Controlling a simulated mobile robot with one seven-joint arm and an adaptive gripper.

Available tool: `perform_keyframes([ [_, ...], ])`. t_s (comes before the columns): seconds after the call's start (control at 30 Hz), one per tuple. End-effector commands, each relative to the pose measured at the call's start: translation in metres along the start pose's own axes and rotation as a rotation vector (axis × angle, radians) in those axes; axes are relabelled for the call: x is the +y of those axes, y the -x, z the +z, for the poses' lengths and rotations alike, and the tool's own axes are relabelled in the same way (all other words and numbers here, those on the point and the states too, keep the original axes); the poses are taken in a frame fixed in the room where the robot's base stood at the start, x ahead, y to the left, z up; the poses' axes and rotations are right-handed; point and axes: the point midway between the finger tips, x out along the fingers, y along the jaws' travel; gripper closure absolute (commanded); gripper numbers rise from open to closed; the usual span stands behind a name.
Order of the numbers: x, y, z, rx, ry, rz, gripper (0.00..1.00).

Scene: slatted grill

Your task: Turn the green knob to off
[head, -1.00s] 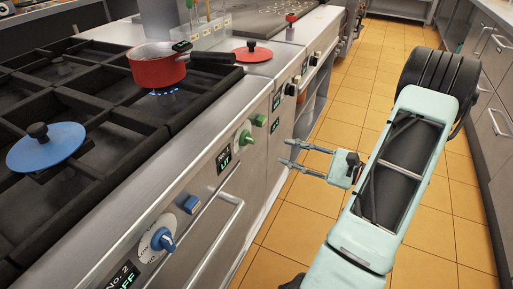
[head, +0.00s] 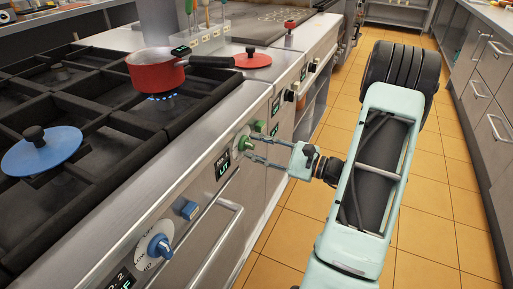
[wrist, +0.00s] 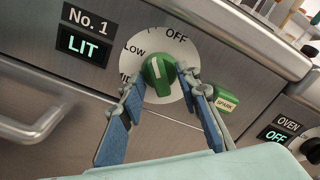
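The green knob (wrist: 160,75) sits on a white dial (wrist: 184,52) marked OFF, LOW and MID on the steel stove front. Its white mark points roughly upward, between LOW and OFF. A display beside it (wrist: 80,44) reads LIT under "No. 1". My gripper (wrist: 161,80) has one finger on each side of the knob, with the tips close to its sides; contact is unclear. In the head view my gripper (head: 249,146) reaches left to the green knob (head: 243,143), its fingers apart.
A green SPARK button (wrist: 227,102) is just right of the dial. A red pot (head: 156,70) stands over a blue flame. A blue knob (head: 160,246), a blue button (head: 186,208) and an oven handle (head: 215,240) are nearer. The tiled floor is clear.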

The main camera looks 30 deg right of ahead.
Motion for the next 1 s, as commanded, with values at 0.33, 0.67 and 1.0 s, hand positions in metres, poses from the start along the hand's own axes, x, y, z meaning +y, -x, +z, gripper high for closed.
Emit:
perform_keyframes([
  [0.33,0.0001,0.0003,0.0001,-0.001,0.000,0.000,1.00],
  [0.67,-0.0005,0.0004,0.0008,-0.001,-0.022,0.000,1.00],
  [1.0,-0.0023,0.0006,0.0034,-0.001,-0.214,0.000,1.00],
])
